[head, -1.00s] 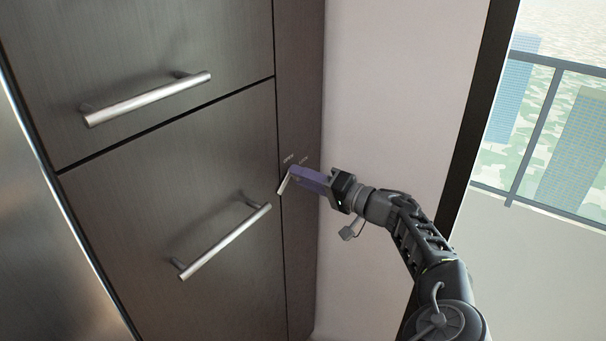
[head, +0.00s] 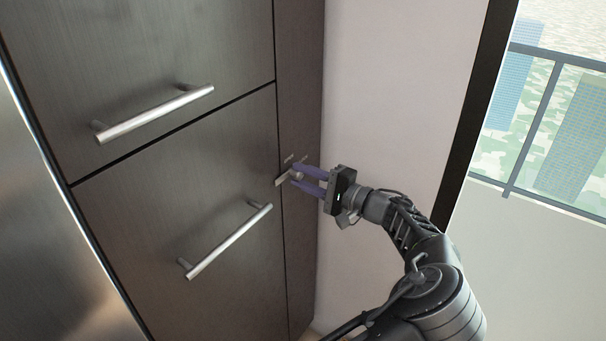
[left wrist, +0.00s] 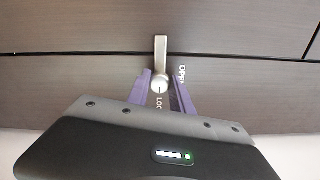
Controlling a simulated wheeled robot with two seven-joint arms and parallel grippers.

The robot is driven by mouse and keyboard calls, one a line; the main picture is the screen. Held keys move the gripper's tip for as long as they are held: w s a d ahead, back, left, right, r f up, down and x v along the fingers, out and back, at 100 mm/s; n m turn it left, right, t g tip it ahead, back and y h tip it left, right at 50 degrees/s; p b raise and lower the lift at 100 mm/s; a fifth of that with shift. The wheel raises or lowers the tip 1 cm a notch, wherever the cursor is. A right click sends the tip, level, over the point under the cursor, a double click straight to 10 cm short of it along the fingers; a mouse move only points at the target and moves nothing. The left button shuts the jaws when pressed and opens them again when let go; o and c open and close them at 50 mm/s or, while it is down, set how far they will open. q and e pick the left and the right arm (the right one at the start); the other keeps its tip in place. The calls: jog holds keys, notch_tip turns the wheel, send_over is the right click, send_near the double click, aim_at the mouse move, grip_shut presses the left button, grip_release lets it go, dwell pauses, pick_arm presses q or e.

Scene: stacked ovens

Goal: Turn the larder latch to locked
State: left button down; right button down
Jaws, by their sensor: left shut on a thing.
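The larder latch (head: 284,180) is a small silver lever on a round hub, on the narrow dark panel right of the lower door. In the left wrist view the latch (left wrist: 161,52) points up in the picture, across the dark seam. My left gripper (head: 298,179) has two purple fingers, one on each side of the hub, and is shut on the latch. In the left wrist view the fingers of my left gripper (left wrist: 160,84) flank the hub. The OPEN label (left wrist: 182,74) is beside the right finger, and a partly hidden label starting "LO" (left wrist: 159,101) lies between the fingers. My right gripper is out of view.
The lower door has a long bar handle (head: 228,240) close to the left of the latch. An upper door has another bar handle (head: 155,113). A pale wall (head: 390,80) is right of the cabinet, then a window with a railing (head: 530,120).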

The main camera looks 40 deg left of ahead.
dwell(0.3)
pick_arm(q)
jog(key=c, duration=1.1)
grip_release()
jog(key=shift+d, duration=0.1)
jog(key=d+b, duration=0.2)
jog(key=d, duration=0.5)
jog(key=shift+w+d, duration=0.1)
jog(key=shift+d, duration=0.25)
